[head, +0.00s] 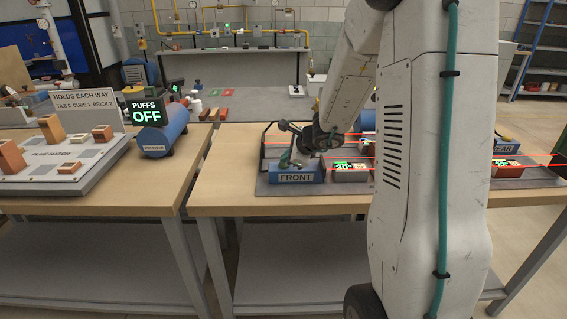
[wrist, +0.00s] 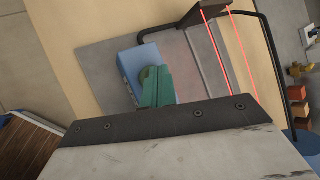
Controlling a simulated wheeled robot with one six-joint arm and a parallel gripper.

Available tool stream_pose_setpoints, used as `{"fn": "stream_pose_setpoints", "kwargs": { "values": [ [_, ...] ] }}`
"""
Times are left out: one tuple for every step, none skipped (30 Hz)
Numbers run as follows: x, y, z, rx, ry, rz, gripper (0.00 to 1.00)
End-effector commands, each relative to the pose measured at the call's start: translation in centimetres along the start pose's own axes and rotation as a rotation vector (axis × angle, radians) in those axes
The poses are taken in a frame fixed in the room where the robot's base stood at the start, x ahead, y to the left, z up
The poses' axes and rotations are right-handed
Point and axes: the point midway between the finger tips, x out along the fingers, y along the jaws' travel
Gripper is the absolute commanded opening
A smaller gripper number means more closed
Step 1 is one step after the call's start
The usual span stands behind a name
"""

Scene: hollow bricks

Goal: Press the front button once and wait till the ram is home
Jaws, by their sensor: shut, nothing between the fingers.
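The blue front button box (head: 311,173) with its FRONT label sits at the left front of a grey plate on the right-hand bench. In the wrist view the blue box (wrist: 136,64) shows beyond my gripper (wrist: 153,84). The gripper's green fingers are shut and empty, over the box. A round olive-green top, likely the button (wrist: 147,72), shows just past the fingertips and is mostly covered. I cannot tell whether the fingers touch it or whether it is pressed. In the head view my gripper (head: 285,159) is above the box. I cannot make out the ram; my arm hides the plate's middle.
Red light beams cross the plate. A small lit display (head: 350,167) stands right of the front box. A bent black rail (wrist: 264,60) edges the plate. The left bench holds a PUFFS OFF sign (head: 144,112) and blue receiver tank (head: 163,137).

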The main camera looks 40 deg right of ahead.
Motion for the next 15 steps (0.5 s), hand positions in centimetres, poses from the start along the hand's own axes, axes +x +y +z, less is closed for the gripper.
{"fn": "stream_pose_setpoints", "kwargs": {
  "values": [
    [0.0, 0.0, 0.0, 0.000, 0.001, 0.001, 0.00],
    [0.0, 0.0, 0.0, 0.000, 0.001, 0.001, 0.00],
    [0.0, 0.0, 0.0, 0.000, 0.001, 0.001, 0.00],
    [-0.1, 0.0, 0.0, 0.000, 0.000, 0.000, 0.00],
    [-0.2, -0.1, 0.1, 0.000, 0.000, 0.000, 0.00],
    [-0.3, -0.2, 0.2, -0.001, 0.000, 0.000, 0.00],
    [-0.4, -0.3, 0.3, -0.001, 0.000, -0.001, 0.00],
    [-0.6, -0.4, 0.4, -0.001, 0.000, -0.001, 0.00],
    [-0.7, -0.5, 0.5, -0.001, 0.000, -0.001, 0.00],
    [-0.8, -0.6, 0.6, -0.001, 0.000, -0.001, 0.00],
    [-0.9, -0.7, 0.7, -0.001, 0.000, -0.001, 0.00],
    [-1.1, -0.8, 0.8, -0.001, 0.000, 0.000, 0.00],
    [-1.1, -0.8, 0.8, -0.001, 0.000, 0.000, 0.00],
    [-1.2, -0.8, 0.8, 0.000, 0.000, 0.000, 0.00],
    [-1.2, -0.9, 0.9, 0.000, 0.000, 0.000, 0.00]
  ]
}}
